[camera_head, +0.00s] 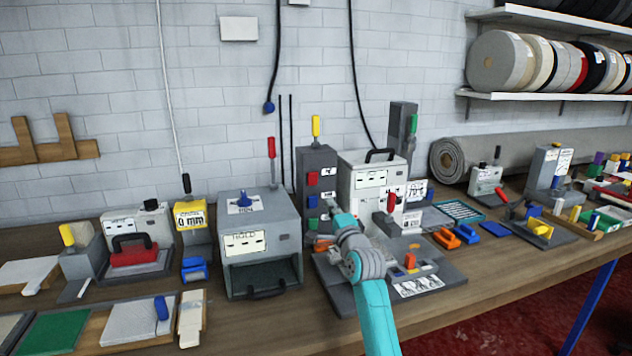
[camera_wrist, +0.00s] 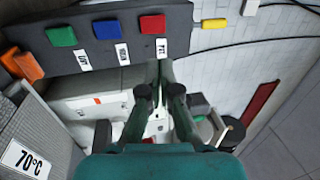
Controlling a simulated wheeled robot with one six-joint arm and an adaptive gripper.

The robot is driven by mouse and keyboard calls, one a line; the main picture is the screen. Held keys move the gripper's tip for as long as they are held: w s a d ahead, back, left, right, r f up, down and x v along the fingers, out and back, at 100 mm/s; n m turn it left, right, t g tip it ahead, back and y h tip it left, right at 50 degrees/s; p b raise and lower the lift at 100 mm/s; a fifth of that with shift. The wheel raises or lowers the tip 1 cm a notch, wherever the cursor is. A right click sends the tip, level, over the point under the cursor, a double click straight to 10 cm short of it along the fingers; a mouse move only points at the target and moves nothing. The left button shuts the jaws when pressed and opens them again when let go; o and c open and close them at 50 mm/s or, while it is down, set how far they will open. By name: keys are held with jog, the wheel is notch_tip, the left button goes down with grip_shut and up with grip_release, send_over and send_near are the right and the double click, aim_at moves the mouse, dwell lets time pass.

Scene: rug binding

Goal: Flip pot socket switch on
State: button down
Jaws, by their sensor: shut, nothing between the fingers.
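A dark grey upright block (camera_head: 327,165) stands at the back of the bench, carrying red, blue and green switches in a column. The red switch (camera_head: 313,178) is uppermost. In the wrist view, the red switch (camera_wrist: 153,24) has a white label that seems to read POT (camera_wrist: 162,47); the blue switch (camera_wrist: 105,29) and green switch (camera_wrist: 61,36) lie to its left. My gripper (camera_wrist: 160,70) is shut and empty, its tips just below the red switch's label in that view. Contact cannot be told. Whether the switch is on or off is unclear.
A yellow-handled lever (camera_head: 316,126) tops the block. A grey box marked HOLD (camera_head: 275,225) stands to its left. A white machine with a black handle (camera_head: 365,180) stands close on its right. A black cord (camera_head: 356,70) hangs behind.

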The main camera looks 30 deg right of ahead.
aim_at(314, 176)
jog(key=x, duration=1.4)
jog(key=shift+w+r+g, duration=0.15)
jog(key=shift+r+g, duration=0.05)
jog(key=shift+g, duration=0.1)
jog(key=shift+f, duration=0.1)
